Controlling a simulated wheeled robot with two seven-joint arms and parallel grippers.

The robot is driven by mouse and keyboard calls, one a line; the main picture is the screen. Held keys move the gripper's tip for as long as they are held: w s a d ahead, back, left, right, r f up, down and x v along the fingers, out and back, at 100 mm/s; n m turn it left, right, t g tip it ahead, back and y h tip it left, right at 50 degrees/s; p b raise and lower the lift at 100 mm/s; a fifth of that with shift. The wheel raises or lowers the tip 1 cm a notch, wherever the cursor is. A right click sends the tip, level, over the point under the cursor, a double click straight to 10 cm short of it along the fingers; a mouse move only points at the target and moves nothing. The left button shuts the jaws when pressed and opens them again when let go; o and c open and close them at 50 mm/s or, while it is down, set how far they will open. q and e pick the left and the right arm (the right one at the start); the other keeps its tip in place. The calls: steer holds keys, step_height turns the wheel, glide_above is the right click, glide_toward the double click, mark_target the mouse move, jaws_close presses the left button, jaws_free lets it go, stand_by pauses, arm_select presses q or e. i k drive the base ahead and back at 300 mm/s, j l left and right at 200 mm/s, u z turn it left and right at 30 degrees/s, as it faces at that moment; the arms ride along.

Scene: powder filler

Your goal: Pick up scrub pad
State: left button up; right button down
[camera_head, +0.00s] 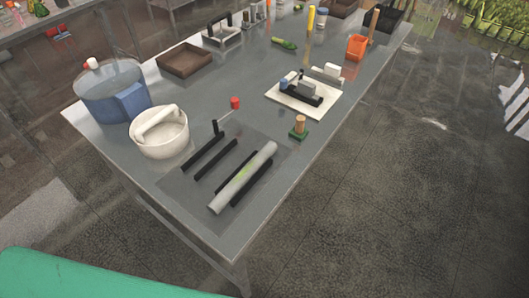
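A small green pad with an upright tan knob, which looks like the scrub pad (299,132), sits on the grey metal table (330,150) near its right edge. It stands apart from the things around it, with its green base flat on the tabletop. Neither of my grippers is in view.
A white board (283,107) with a black and grey device lies behind the pad. A pale roller (243,178) and black bars lie in front. A white mortar (160,140), a clear blue tub (112,92) and a brown tray (186,60) stand left. Floor right of the table is clear.

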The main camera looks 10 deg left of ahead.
mark_target(299, 132)
steer(key=u, duration=0.3)
steer(key=i+l+u, duration=0.1)
steer(key=u, duration=0.3)
steer(key=l+u, duration=0.35)
steer(key=i+l+u, duration=0.1)
steer(key=u, duration=0.3)
steer(key=l, duration=0.1)
